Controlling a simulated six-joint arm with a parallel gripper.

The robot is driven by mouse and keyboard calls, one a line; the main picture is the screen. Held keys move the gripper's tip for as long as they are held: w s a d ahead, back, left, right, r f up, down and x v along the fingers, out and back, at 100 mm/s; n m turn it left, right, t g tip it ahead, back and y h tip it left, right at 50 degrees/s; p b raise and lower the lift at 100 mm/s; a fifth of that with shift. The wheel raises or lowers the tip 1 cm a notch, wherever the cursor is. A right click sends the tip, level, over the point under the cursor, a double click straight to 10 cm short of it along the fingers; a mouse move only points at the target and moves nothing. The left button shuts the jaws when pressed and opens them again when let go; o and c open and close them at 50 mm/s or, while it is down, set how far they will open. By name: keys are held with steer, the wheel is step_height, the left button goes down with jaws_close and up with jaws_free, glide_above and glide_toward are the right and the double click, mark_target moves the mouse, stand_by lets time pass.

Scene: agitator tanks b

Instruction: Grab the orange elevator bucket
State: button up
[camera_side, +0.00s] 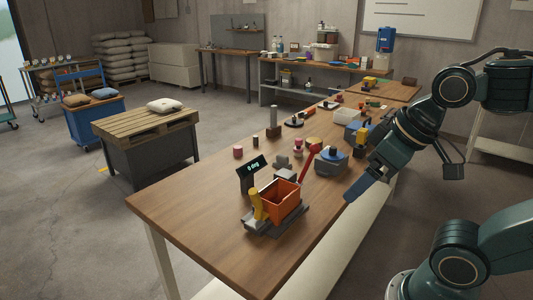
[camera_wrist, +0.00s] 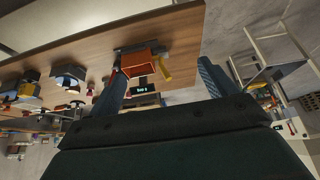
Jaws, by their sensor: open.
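The orange elevator bucket (camera_side: 284,208) is an open-topped box on a grey base (camera_side: 262,232) near the front of the wooden table. A yellow part (camera_side: 257,206) stands upright beside its left end. In the wrist view the bucket (camera_wrist: 138,62) appears between my two fingers, with the yellow part (camera_wrist: 163,70) to its right. My gripper (camera_side: 360,184) is open and empty, apart from the bucket, to its right and above the table's right edge in the side view. Only one finger shows clearly there; both fingers show in the wrist view (camera_wrist: 161,67).
A small black display (camera_side: 252,171) stands just behind the bucket. A red lever (camera_side: 309,162) and a grey-and-blue machine (camera_side: 331,159) stand between it and my arm. Several small items line the table farther back. The table's front left (camera_side: 190,212) is clear.

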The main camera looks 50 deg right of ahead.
mark_target(278, 181)
steer(key=shift+o, duration=1.3)
steer(key=w+d+n+g, duration=0.4)
steer(key=w+n, duration=0.5)
steer(key=w, duration=0.6)
steer(key=w+d+f+n+g, duration=0.1)
steer(key=w+d+f+n, duration=0.6)
steer(key=w, duration=0.5)
step_height(278, 181, down, 2)
steer(key=shift+d+f+n+g, duration=0.15)
steer(key=shift+d+n+g, duration=0.2)
steer(key=shift+n, duration=0.65)
steer(key=shift+f, duration=0.15)
steer(key=shift+f, duration=4.15)
